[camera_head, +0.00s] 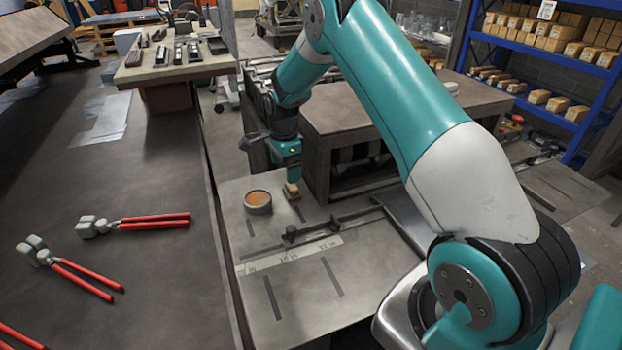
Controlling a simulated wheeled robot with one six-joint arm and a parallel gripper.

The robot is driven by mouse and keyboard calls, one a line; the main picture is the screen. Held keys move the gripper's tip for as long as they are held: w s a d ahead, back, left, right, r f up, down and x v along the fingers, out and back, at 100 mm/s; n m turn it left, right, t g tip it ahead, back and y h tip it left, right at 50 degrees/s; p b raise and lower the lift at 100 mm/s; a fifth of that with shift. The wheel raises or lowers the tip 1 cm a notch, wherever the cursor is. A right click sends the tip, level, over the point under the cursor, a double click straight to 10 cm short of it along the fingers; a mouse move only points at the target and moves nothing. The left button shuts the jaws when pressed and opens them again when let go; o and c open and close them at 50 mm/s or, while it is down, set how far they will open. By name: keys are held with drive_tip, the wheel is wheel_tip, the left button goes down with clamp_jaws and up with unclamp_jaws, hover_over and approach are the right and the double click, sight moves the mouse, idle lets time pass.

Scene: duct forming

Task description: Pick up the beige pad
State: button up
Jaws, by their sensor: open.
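The beige pad (292,189) is a small block on the grey metal work surface, right of a round container. My gripper (293,179) is directly above the pad, pointing down, with its fingertips at or very near the pad's top. The jaws are open. My gripper hides part of the pad, and I cannot tell whether they touch.
The round container (258,203) with orange-brown contents stands close left of the pad. A dark bar (330,226) and a ruler strip (290,256) lie nearer. A raised bench (345,110) stands behind right. Red-handled pliers (150,220) lie on the left table.

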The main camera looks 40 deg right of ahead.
sight(292, 186)
drive_tip(key=d+f, duration=0.1)
drive_tip(key=d+f+m+p, duration=0.1)
drive_tip(key=f, duration=0.1)
drive_tip(key=shift+d+f, duration=0.1)
drive_tip(key=shift+f, duration=0.05)
drive_tip(key=shift+w+f+p, duration=0.2)
drive_tip(key=shift+f+p, duration=1.4)
drive_tip(key=shift+f, duration=1.2)
drive_tip(key=shift+c, duration=0.4)
drive_tip(key=c, duration=1)
drive_tip(key=shift+c, duration=0.2)
drive_tip(key=shift+r+b, duration=0.1)
drive_tip(key=shift+b, duration=0.35)
